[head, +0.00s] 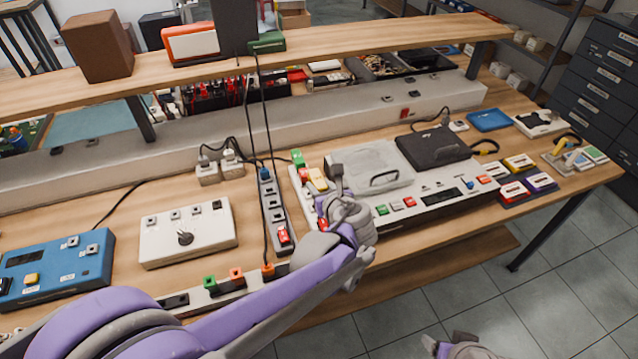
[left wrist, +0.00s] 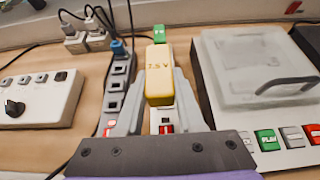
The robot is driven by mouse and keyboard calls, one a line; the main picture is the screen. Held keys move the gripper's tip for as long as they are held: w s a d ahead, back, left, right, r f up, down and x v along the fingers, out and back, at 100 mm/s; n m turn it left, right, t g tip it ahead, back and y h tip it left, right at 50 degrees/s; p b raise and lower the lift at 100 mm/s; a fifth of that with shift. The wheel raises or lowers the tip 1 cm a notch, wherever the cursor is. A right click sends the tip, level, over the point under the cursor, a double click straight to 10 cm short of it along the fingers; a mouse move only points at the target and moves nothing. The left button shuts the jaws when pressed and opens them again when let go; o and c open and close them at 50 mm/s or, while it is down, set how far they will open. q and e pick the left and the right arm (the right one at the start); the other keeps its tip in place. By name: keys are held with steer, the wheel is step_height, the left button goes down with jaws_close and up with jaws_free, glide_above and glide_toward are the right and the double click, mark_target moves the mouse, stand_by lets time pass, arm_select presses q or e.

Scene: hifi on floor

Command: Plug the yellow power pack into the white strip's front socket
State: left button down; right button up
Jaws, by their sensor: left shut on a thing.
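The yellow power pack (left wrist: 159,76), marked 7.5 V, is between the fingers of my left gripper (left wrist: 158,112), which is shut on it. In the head view the pack (head: 318,179) shows just behind my left gripper (head: 328,203). The white strip (head: 295,184) lies under the pack, with a green plug (left wrist: 159,34) beyond it and a red switch (left wrist: 166,128) at its near end. The pack hides the socket below it, and I cannot tell whether it is seated. My right gripper (head: 445,347) is partly in view at the bottom, away from the bench.
A grey strip (head: 273,203) with a blue plug lies close on the left. A white device with a clear lid (left wrist: 255,65) stands close on the right. Cables hang behind the strips. Another strip with green and orange plugs (head: 235,275) lies along the front edge.

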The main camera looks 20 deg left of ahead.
arm_select(q)
steer(key=shift+f+b, duration=2.05)
steer(key=shift+f, duration=1.4)
steer(key=shift+f+b, duration=1)
stand_by(1.2)
steer(key=shift+c, duration=2.2)
jaws_free()
steer(key=shift+s+d, duration=0.1)
